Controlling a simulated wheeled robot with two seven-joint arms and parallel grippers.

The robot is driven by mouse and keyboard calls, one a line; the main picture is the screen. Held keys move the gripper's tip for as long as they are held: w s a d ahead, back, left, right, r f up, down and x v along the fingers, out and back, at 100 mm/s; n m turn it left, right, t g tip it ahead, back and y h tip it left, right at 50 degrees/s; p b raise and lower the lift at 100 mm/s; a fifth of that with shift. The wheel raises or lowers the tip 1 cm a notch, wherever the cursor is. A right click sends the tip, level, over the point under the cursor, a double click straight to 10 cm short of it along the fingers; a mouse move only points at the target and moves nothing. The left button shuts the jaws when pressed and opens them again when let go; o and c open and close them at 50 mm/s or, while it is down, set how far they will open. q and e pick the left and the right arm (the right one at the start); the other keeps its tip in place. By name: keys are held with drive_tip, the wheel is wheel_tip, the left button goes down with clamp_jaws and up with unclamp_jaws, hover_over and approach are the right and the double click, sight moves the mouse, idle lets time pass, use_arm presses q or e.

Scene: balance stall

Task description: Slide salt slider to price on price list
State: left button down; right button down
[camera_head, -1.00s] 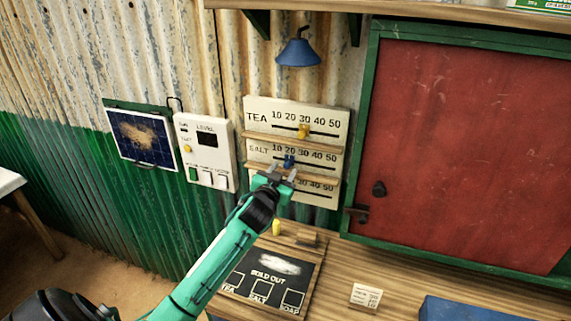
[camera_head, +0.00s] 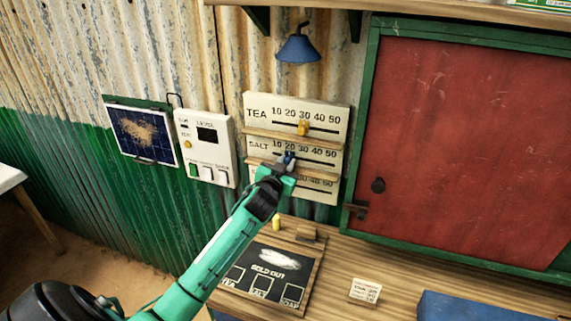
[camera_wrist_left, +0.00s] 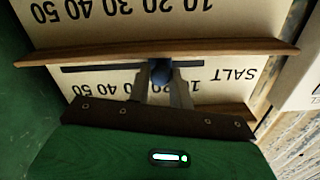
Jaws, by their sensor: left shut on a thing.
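The salt row (camera_head: 320,152) is the middle row of the price board on the wall, marked SALT and 10 to 50. Its blue slider (camera_head: 290,156) sits near the 20 mark. My left gripper (camera_head: 287,162) is shut on the blue slider, which also shows between the fingers in the left wrist view (camera_wrist_left: 161,73). The price list looks to be the small white card (camera_head: 366,291) standing on the counter; its writing is too small to read. My right gripper is not in view.
The tea row's yellow slider (camera_head: 303,128) is above, near 30. Thin wooden ledges (camera_head: 325,174) separate the rows. A white level panel (camera_head: 205,150) is to the left, a red shutter (camera_head: 455,150) to the right. A chalkboard (camera_head: 245,291) lies on the counter.

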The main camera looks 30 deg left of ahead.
sight(303, 159)
use_arm(q)
drive_tip(key=d, duration=0.2)
drive_tip(key=w+d, duration=0.1)
drive_tip(key=d, duration=0.1)
drive_tip(key=shift+d+b, duration=0.1)
drive_tip(key=shift+b, duration=0.2)
drive_tip(key=c, duration=1.3)
unclamp_jaws()
drive_tip(key=shift+o, duration=0.2)
drive_tip(key=shift+s+f, duration=0.15)
drive_tip(key=shift+s, duration=0.35)
drive_tip(key=b+v, duration=0.4)
drive_tip(key=v, duration=0.9)
